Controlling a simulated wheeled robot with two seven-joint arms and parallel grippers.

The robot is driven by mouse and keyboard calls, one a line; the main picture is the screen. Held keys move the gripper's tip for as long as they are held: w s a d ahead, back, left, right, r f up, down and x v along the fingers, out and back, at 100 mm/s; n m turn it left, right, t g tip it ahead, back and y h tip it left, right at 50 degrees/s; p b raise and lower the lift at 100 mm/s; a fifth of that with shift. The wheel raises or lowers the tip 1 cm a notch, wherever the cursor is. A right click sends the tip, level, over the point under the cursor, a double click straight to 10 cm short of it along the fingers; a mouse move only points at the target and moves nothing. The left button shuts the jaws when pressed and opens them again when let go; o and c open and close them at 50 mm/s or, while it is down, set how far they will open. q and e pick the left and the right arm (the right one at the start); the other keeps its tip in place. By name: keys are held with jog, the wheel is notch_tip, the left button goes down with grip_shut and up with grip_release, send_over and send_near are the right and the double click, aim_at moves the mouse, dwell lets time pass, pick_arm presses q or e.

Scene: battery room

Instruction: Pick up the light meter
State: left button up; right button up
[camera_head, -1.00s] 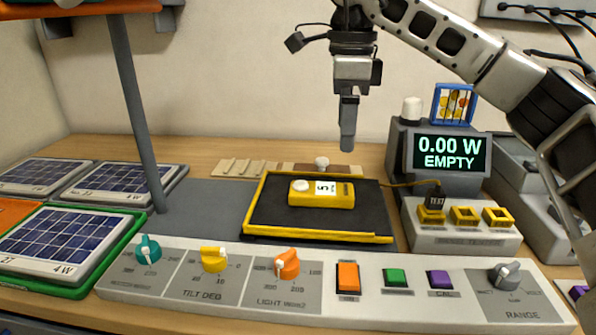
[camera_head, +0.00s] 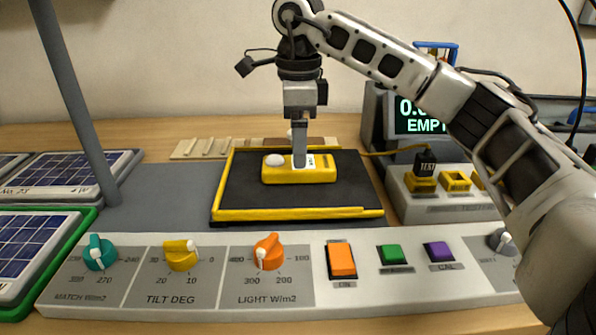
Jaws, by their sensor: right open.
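The light meter is a yellow box (camera_head: 328,174) with a white dome at its left end and a white label on top. It lies on a black mat with a yellow rim (camera_head: 235,190). My right gripper (camera_head: 299,162) points straight down at the meter, its fingertips over the meter's middle and covering part of the label. I see its fingers nearly edge-on, one in front of the other. Whether they touch the meter I cannot tell. My left gripper is out of view.
A control panel (camera_head: 218,307) with knobs and buttons runs along the front. At right stand a display (camera_head: 422,120), partly hidden by my right arm, and a socket block (camera_head: 440,207). Solar panels (camera_head: 62,180) and a grey post (camera_head: 75,100) are at left. Small strips (camera_head: 205,148) lie behind the mat.

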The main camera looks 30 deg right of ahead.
aim_at(276, 169)
notch_tip(276, 169, down, 5)
jog(key=shift+r, duration=0.15)
jog(key=shift+w, duration=0.1)
jog(key=shift+c, duration=0.3)
jog(key=c, duration=1.2)
jog(key=shift+r, duration=0.1)
